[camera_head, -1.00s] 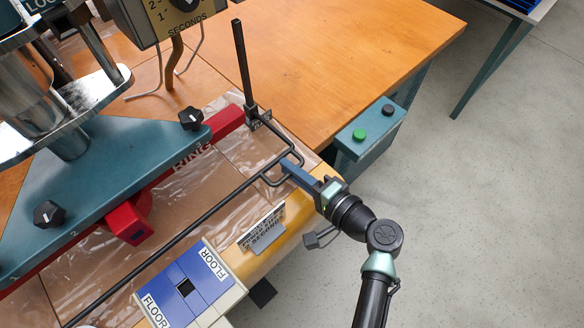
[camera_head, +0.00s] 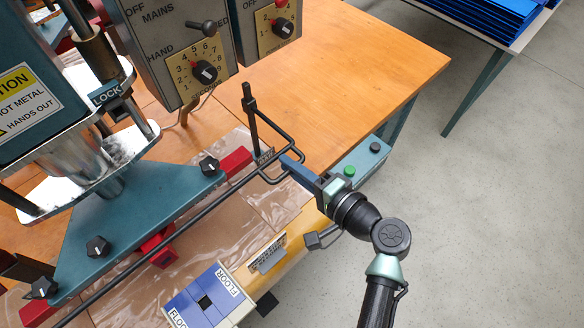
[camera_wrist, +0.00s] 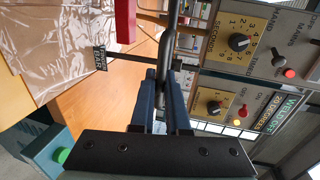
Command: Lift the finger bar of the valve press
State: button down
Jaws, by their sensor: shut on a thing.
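The dark finger bar (camera_head: 215,201) runs diagonally in front of the press in the head view, with a bent handle loop at its right end. My gripper (camera_head: 288,161) is shut on the handle loop. In the wrist view, the blue fingers (camera_wrist: 163,100) close around the bar (camera_wrist: 171,35). The fingers partly hide the gripped section.
The teal press plate (camera_head: 135,215) with black knobs stands behind the bar. Control boxes (camera_head: 185,50) hang above the wooden table (camera_head: 350,75). The floor at right is clear.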

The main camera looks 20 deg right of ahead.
jog(key=shift+r+p, duration=0.4)
jog(key=shift+r, duration=0.7)
jog(key=c, duration=0.9)
grip_release()
jog(key=shift+f, duration=0.1)
jog(key=b+v, duration=0.2)
jog(key=v, duration=1.1)
